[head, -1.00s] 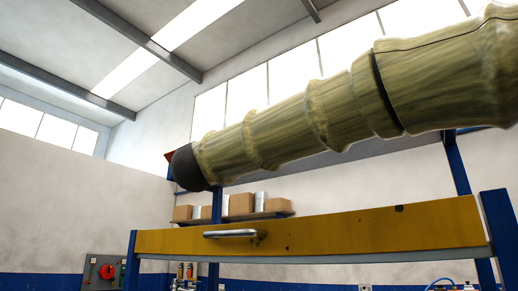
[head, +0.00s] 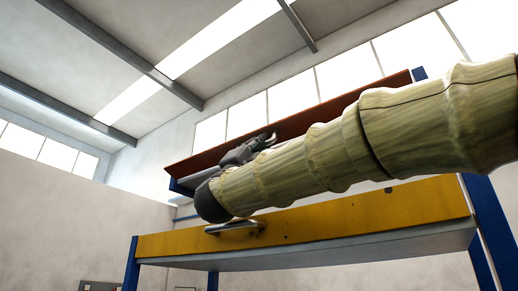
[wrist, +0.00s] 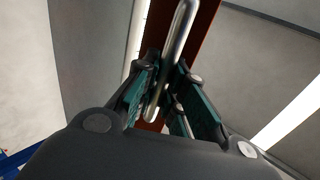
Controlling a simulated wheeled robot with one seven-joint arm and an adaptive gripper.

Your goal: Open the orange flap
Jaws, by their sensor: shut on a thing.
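A long red-brown to orange flap (head: 320,110) slants across the head view above and behind my arm. It also shows as a reddish strip in the wrist view (wrist: 203,42). My gripper (head: 258,145) is at the flap's left half, shut on its silver bar handle. In the wrist view, the handle (wrist: 176,45) runs between the two green-padded fingers of my gripper (wrist: 165,75). My arm hides the flap's lower part in the head view.
Below my arm is a yellow-orange panel (head: 350,212) with its own silver handle (head: 235,227), on a frame with blue posts (head: 131,265). My forearm passes close above this panel. The space above the flap, up to the ceiling, looks clear.

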